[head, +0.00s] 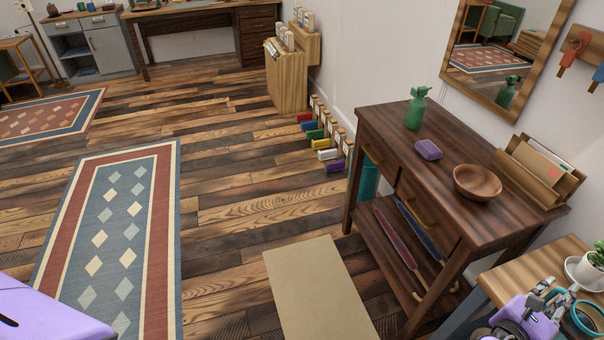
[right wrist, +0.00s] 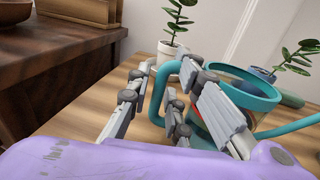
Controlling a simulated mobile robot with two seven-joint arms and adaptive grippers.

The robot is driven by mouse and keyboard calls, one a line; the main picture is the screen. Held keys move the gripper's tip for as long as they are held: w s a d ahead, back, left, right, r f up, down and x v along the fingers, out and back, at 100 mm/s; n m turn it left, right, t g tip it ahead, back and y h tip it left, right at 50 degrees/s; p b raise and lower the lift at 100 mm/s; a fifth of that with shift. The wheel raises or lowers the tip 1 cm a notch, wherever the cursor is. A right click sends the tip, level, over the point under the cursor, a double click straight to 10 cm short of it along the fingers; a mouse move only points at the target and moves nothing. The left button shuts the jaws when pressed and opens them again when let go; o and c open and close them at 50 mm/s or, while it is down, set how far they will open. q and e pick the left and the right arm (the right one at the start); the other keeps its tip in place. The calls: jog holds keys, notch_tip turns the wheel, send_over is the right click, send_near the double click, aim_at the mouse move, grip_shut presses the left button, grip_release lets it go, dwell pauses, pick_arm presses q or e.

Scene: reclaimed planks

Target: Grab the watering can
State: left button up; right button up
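The teal watering can (right wrist: 245,90) stands on a light wooden table in the right wrist view, with its open rim up and its spout reaching to the right. Its looped handle (right wrist: 159,88) faces my right gripper (right wrist: 172,86). The gripper's grey fingers are apart, one on each side of the handle, and I see no firm squeeze on it. In the head view the can (head: 585,318) is partly cut off at the lower right corner, with my right gripper (head: 546,298) just left of it. My left gripper is out of view.
A potted plant (head: 590,268) stands close behind the can on the small table (head: 520,275). A dark wooden console (head: 455,185) beside it holds a wooden bowl (head: 478,182), a purple soap-like block (head: 428,149) and a green bottle (head: 416,108). Floor to the left is mostly clear.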

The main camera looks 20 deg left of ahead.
grip_shut()
jog(key=shift+r, duration=0.2)
dwell(0.3)
